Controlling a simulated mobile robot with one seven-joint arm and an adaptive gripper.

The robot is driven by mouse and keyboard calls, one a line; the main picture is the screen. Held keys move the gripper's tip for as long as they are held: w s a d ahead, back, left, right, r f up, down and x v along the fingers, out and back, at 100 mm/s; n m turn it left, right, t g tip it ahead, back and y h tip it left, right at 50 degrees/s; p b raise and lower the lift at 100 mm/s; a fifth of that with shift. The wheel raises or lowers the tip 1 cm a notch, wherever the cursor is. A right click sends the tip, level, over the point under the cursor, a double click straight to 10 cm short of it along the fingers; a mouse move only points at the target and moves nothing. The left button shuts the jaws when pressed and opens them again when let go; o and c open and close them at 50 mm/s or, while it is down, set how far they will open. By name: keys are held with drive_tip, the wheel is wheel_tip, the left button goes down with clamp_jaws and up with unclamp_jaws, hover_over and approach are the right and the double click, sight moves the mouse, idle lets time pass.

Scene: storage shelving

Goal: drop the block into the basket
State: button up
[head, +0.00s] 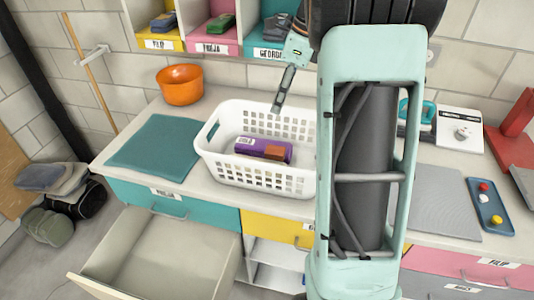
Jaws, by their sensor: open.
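A white plastic basket (210,153) with slotted walls stands on the counter. Inside it lies a purple box-shaped thing (252,147) with an orange-brown part (276,152) at its right end. I cannot tell whether that part is a separate block. My gripper (283,92) is partly hidden behind my arm. One dark finger shows, pointing down above the basket's back rim, apart from the purple thing. The gripper is open, and nothing shows held in its visible part. The other finger is hidden.
An orange bowl (180,88) and a teal mat (155,143) are left of the basket. Coloured cubbies (211,45) hang behind. An open drawer (160,255) juts out at front left. A white scale (460,130), grey mat (440,200) and blue tray (487,212) lie right.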

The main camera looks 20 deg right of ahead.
drive_tip(key=v, duration=0.9)
drive_tip(key=shift+s, duration=0.1)
